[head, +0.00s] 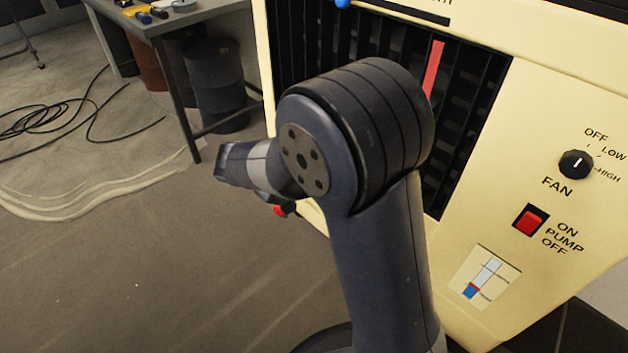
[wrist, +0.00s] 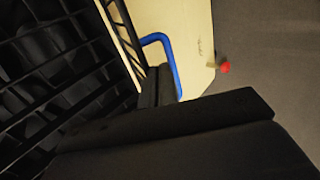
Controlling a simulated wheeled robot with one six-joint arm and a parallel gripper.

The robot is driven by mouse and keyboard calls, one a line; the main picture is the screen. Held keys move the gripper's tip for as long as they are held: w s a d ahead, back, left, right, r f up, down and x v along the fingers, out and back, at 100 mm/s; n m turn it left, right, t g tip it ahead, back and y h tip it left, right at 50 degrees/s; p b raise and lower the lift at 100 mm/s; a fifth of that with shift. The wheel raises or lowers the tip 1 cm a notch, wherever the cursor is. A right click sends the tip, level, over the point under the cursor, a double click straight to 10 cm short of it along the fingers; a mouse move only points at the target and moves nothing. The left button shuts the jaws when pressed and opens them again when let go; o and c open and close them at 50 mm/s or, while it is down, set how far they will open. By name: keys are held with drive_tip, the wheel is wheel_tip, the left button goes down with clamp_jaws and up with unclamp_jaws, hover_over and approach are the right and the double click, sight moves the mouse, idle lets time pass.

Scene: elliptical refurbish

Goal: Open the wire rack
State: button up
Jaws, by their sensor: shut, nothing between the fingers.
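I cannot pick out a wire rack for certain; the closest match is the black barred grille (head: 470,100) in the front of a cream cooler unit, partly hidden behind my arm. Its dark bars also fill the left of the wrist view (wrist: 50,70). A bent blue handle (wrist: 165,50) stands out beside the grille, against a cream panel. My gripper (wrist: 160,84) is shut and empty, its dark fingers close beside the blue handle; I cannot tell whether they touch it. In the head view my arm hides the fingertips.
The cooler's cream front (head: 555,95) carries a fan knob (head: 576,165) and a red pump switch (head: 530,221). A small red ball-like part (wrist: 224,67) shows beyond the panel. A workbench (head: 160,25) with a dark barrel (head: 217,85) and loose cables (head: 45,118) stand back left. The left floor is mostly clear.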

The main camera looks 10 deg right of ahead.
drive_tip(key=o, duration=0.3)
drive_tip(key=shift+w+a+r, duration=0.1)
drive_tip(key=shift+w, duration=0.1)
drive_tip(key=o, duration=0.3)
drive_tip(key=shift+s+a+r+p, duration=0.6)
drive_tip(key=shift+s+a, duration=0.55)
drive_tip(key=shift+a, duration=0.45)
drive_tip(key=shift+s+a+r+p, duration=0.5)
drive_tip(key=shift+s+a+r, duration=0.25)
drive_tip(key=shift+s+a, duration=0.6)
drive_tip(key=shift+s+a+r+p, duration=0.6)
drive_tip(key=shift+s+a, duration=0.35)
drive_tip(key=shift+a, duration=0.85)
drive_tip(key=shift+r, duration=0.15)
drive_tip(key=p+v, duration=0.3)
drive_tip(key=v, duration=0.7)
drive_tip(key=shift+s+a+r+p, duration=0.15)
drive_tip(key=shift+a+r+p, duration=0.05)
drive_tip(key=shift+p, duration=0.15)
